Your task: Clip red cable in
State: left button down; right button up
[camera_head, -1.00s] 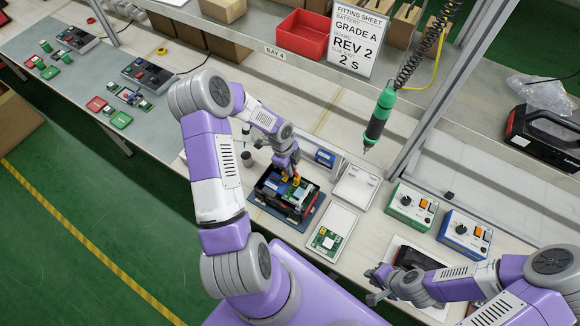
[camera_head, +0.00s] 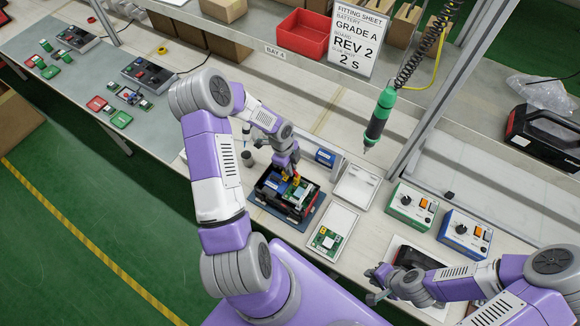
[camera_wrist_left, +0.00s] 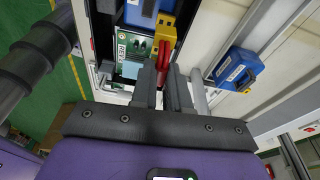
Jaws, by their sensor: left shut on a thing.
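The open black battery case (camera_head: 270,199) stands on a dark blue mat (camera_head: 312,216) on the bench. It holds blue cells and a green board (camera_wrist_left: 128,45), with a yellow connector (camera_wrist_left: 166,24) beside them. The red cable (camera_wrist_left: 163,56) hangs from the yellow connector as a short loop. My left gripper (camera_head: 288,172) is over the case; in the left wrist view its fingertips (camera_wrist_left: 162,72) are shut on the red cable, right by the connector. I cannot tell whether the connector is seated. My right gripper (camera_head: 376,284) is over the front bench edge, apart from the case; its jaws are unclear.
A white tray with a green board (camera_head: 326,239) lies right of the case, and an empty pale tray (camera_head: 356,186) behind it. A blue cell (camera_head: 325,157) stands behind the case. Two control boxes (camera_head: 411,208) are to the right. A green screwdriver (camera_head: 379,118) hangs above.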

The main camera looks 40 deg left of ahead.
pick_arm(q)
jog(key=shift+f+b, duration=0.95)
jog(key=shift+f, duration=0.3)
dwell(0.6)
jog(key=c, duration=1.7)
grip_release()
grip_shut()
jog(key=shift+f, duration=0.15)
jog(key=o, duration=1.1)
grip_release()
jog(key=shift+c, duration=0.2)
